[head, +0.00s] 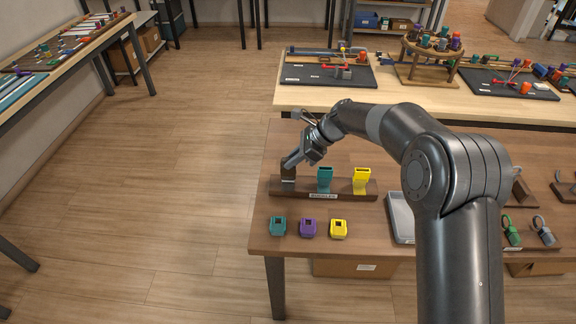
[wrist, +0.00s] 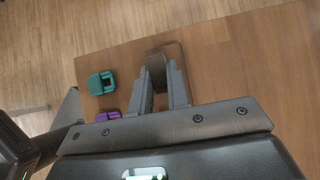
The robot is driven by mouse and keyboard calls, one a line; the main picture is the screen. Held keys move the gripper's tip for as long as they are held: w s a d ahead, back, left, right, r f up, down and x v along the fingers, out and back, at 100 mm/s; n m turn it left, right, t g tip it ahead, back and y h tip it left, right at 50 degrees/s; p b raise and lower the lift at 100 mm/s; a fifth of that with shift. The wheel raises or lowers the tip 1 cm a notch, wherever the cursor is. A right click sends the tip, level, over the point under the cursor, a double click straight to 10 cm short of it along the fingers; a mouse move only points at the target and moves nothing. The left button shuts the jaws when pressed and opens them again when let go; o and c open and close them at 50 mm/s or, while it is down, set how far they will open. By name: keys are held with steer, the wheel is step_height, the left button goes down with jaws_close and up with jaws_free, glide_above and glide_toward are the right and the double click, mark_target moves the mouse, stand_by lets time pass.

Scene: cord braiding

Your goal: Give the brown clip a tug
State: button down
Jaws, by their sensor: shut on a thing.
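The brown clip (head: 288,172) stands upright at the left end of a dark wooden rack (head: 342,190) in the head view. My gripper (head: 291,162) comes down on it from the upper right and is shut on its top. In the wrist view the brown clip (wrist: 157,66) shows between the two grey fingers of my gripper (wrist: 162,78). The fingers hide part of it, and I cannot tell from these views whether its base is fully seated in the rack.
A teal clip (head: 325,178) and a yellow clip (head: 361,180) stand on the same rack. Teal (head: 278,225), purple (head: 308,227) and yellow (head: 339,228) sockets lie in front. A grey tray (head: 401,218) is to the right. The table's left edge is close to the rack.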

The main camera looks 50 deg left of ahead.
steer(key=c, duration=1)
jaws_free()
steer(key=shift+v, duration=3)
